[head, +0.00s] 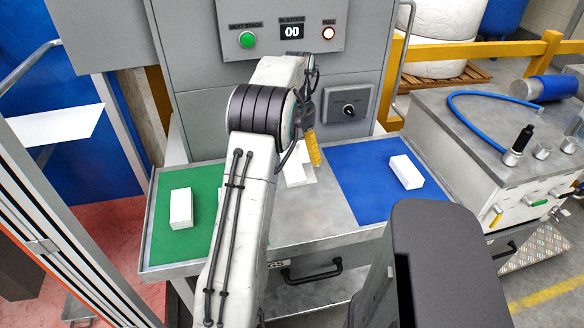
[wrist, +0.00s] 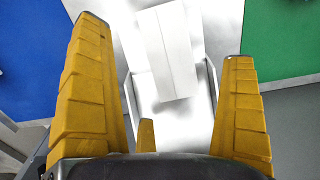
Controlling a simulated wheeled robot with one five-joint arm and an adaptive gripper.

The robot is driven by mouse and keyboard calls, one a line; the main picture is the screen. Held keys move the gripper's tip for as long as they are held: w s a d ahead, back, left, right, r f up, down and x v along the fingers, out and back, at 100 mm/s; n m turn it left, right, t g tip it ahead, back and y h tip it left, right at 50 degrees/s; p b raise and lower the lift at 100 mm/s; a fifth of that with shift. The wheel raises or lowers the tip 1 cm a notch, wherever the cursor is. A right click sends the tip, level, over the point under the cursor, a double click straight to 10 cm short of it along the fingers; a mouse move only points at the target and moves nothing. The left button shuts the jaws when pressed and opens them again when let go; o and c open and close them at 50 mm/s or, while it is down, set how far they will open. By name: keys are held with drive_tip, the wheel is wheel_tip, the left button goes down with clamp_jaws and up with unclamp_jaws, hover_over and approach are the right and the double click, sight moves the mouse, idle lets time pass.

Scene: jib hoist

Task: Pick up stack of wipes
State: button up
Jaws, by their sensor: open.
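A white block-shaped stack (wrist: 168,68) shows in the wrist view, beyond and between my spread yellow fingers. In the head view the middle stack (head: 295,174) is partly hidden behind my arm, on the grey middle part of the table. Another white stack (head: 181,208) lies on the green mat, and a third (head: 406,172) lies on the blue mat. My gripper (head: 313,148) is open above the middle stack; it also shows in the wrist view (wrist: 165,42). No contact with the stack is visible.
The green mat (head: 202,190) is left on the table and the blue mat (head: 350,180) right. A grey panel (head: 265,90) with a green button, a "00" display and a knob rises behind. A grey bench (head: 460,125) with a blue hose stands at right.

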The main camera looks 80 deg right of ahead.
sight(296, 162)
drive_tip(key=shift+w+d+f, duration=0.1)
drive_tip(key=shift+f, duration=2.05)
drive_tip(key=c, duration=1.3)
drive_tip(key=shift+r, duration=0.1)
